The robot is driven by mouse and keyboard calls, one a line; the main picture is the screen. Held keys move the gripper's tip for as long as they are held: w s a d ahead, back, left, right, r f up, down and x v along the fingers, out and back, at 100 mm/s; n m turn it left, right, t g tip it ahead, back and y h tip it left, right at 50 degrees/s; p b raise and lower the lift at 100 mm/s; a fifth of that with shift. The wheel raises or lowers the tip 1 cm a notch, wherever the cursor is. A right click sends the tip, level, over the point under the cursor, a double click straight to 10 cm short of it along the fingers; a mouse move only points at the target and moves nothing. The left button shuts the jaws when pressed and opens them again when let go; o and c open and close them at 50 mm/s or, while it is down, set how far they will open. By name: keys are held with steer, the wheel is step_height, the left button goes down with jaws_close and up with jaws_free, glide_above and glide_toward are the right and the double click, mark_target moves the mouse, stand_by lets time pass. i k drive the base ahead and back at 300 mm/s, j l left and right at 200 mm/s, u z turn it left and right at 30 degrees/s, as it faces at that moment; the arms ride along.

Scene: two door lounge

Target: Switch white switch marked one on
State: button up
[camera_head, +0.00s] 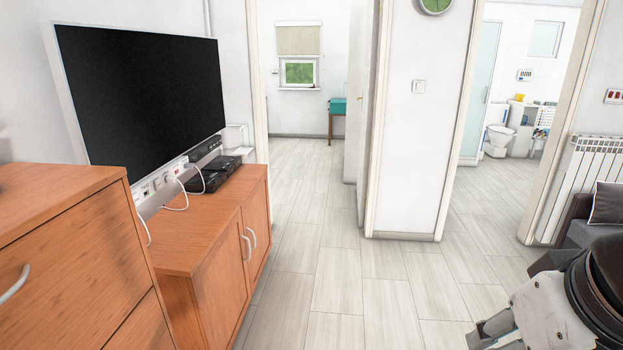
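A white switch (419,86) is on the wall between the two doorways, seen small, and I cannot make out a mark on it. A white plate with red parts (613,96) is on the right wall above the radiator. A similar small panel (524,75) is on the bathroom wall. No number can be read on any of them. A grey and black part of my arm's end, perhaps my gripper (491,331), shows at the lower right, cut off by the frame. It is far from all the switches and touches none.
A wooden cabinet (215,278) and a drawer chest (75,262) stand at left, with a television (140,100) behind. A radiator (583,180) and a grey sofa (590,222) are at right. The tiled floor (340,265) is clear towards both doorways.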

mark_target(138, 201)
steer(key=i+u, duration=0.2)
steer(key=i, duration=0.3)
steer(key=i+l+u, duration=0.2)
steer(key=i, duration=0.35)
steer(key=i+l+u, duration=0.2)
steer(key=i, duration=0.3)
steer(key=j, duration=0.1)
